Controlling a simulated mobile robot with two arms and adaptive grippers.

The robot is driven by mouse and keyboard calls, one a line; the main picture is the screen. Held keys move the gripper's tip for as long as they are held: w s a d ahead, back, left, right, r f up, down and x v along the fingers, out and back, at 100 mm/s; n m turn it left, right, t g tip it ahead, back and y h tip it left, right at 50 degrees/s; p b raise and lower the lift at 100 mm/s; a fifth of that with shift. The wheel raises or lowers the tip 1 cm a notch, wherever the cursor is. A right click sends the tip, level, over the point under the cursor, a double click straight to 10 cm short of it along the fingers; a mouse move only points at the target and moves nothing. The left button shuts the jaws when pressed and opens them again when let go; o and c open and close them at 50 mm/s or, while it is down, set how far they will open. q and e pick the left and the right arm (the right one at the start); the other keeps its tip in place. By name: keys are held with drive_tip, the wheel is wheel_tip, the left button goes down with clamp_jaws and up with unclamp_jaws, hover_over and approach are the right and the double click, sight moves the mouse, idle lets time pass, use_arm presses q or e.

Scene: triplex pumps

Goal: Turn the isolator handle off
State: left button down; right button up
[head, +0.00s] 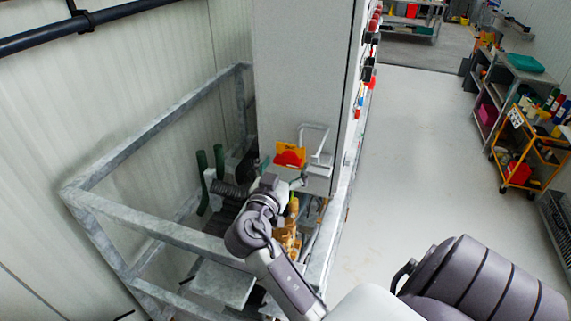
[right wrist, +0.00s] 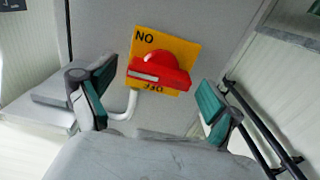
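The isolator handle is a red rotary knob with a bar grip. In the head view the red handle (head: 289,158) sits on a yellow plate (head: 291,147) on the grey cabinet's face. In the right wrist view the handle (right wrist: 160,72) lies nearly level, slightly tilted, on the yellow plate (right wrist: 186,48), with lettering above and below it. My right gripper (right wrist: 158,80) is open, its green-padded fingers on either side of the handle with gaps; no contact shows. It also shows in the head view (head: 300,179), just below the plate. My left gripper is out of view.
A white bent tube (head: 316,132) stands right beside the plate. A galvanised rail frame (head: 150,222) surrounds the pump area below. The tall grey cabinet (head: 300,60) rises behind. Open floor (head: 410,150) lies to the right, with an orange trolley (head: 525,150) beyond.

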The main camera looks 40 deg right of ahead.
drive_tip(key=shift+d, duration=0.1)
drive_tip(key=c, duration=0.9)
